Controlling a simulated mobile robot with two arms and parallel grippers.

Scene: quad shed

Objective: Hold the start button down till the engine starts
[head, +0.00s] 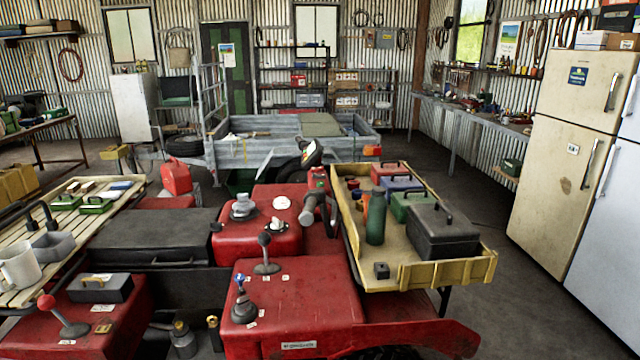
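A red quad-like machine (300,306) fills the lower middle of the head view. A dark handlebar grip (309,209) points toward me on its right side. A small red and green control housing (318,180) sits at the far end of that grip; the start button cannot be clearly told apart on it. A round white dial (283,203) lies left of the grip. Black-knobbed levers (265,254) and a blue-topped lever (241,298) rise from the red bodywork. Neither of my grippers shows in this view.
A yellow tray (440,274) with toolboxes and a green bottle (376,218) stands right of the grip. A slatted rack (110,200) with a mug is at left. A grey trailer (240,153) stands behind. Fridges (560,150) line the right; floor before them is clear.

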